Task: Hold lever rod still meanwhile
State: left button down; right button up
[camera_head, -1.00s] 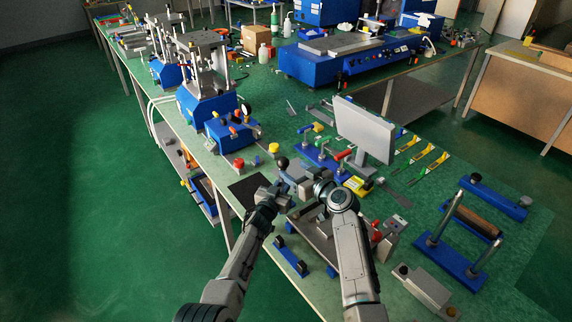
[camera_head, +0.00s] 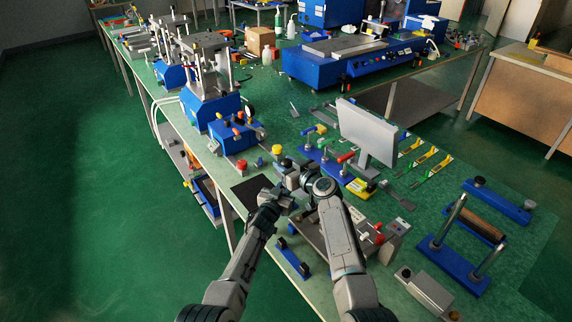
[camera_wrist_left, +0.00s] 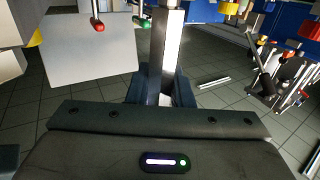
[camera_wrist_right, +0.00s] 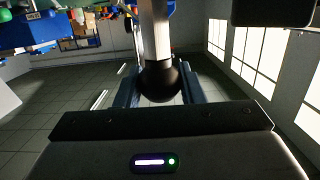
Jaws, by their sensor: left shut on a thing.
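In the left wrist view the lever rod (camera_wrist_left: 167,50) is a bright metal bar, upright in the picture, with my left gripper's (camera_wrist_left: 159,92) dark fingers shut on it. In the right wrist view a metal rod (camera_wrist_right: 154,35) ends in a black ball knob (camera_wrist_right: 160,82). The knob sits between the fingers of my right gripper (camera_wrist_right: 160,95); whether they press on it cannot be told. In the head view the left gripper (camera_head: 283,197) and right gripper (camera_head: 297,178) are close together at the near bench edge, hiding most of the rod.
A grey screen (camera_head: 366,132) stands just beyond the right arm. A blue press (camera_head: 210,105) stands to the left. Blue clamp bases (camera_head: 325,165) and a blue roller stand (camera_head: 452,265) flank the arms. A dark mat (camera_head: 250,188) lies at the bench edge.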

jog(key=c, duration=0.4)
jog(key=o, duration=1)
jog(key=shift+o, duration=0.2)
jog(key=v, duration=1.2)
jog(key=x, duration=1.2)
